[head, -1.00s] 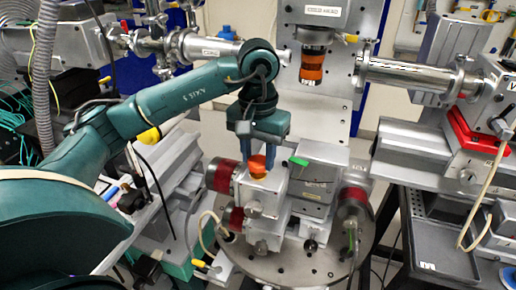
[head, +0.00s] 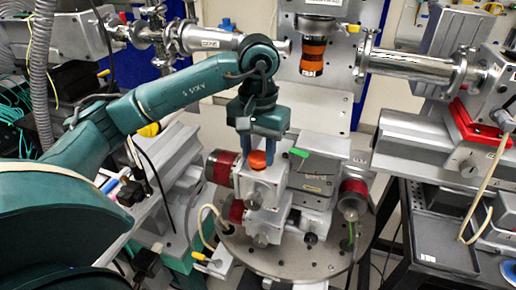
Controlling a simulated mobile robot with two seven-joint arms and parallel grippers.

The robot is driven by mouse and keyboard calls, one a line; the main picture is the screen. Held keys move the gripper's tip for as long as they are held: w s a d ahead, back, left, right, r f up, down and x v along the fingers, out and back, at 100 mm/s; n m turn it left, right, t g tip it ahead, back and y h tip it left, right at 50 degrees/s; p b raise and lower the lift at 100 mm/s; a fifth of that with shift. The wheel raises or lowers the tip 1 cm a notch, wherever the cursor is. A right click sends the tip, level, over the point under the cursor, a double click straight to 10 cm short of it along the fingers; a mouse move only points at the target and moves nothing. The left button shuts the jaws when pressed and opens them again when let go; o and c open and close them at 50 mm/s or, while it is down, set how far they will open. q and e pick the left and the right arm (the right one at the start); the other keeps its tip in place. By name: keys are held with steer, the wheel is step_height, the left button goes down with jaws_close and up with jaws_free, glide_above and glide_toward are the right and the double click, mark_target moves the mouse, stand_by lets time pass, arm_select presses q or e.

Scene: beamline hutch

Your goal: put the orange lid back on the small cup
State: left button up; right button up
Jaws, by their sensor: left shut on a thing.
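My left gripper (head: 259,151) points straight down over the metal sample stage in the middle of the head view. Its two blue fingers are shut on the orange lid (head: 259,160). The lid sits between the fingertips, at or just above the top of a silver stage block (head: 262,184). I cannot make out the small cup; the lid and fingers cover the spot beneath. Whether the lid touches anything below cannot be told. My right gripper is not in view.
An orange-and-black cylinder (head: 313,57) hangs above and right of the gripper. Red-capped motors (head: 222,167) flank the stage, close to the fingers. A silver beam tube (head: 408,68) and a dark tray (head: 446,244) are on the right. The round base plate (head: 290,258) has bare metal in front.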

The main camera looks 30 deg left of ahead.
arm_select(q)
steer(key=shift+f+b, duration=0.35)
steer(key=shift+f, duration=0.05)
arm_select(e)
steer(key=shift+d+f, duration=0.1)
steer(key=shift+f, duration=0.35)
arm_select(q)
steer(key=o, duration=1)
steer(key=shift+r, duration=0.1)
step_height(320, 180, up, 6)
steer(key=shift+w+f, duration=0.1)
steer(key=shift+r+p, duration=1)
steer(key=shift+r, duration=2.65)
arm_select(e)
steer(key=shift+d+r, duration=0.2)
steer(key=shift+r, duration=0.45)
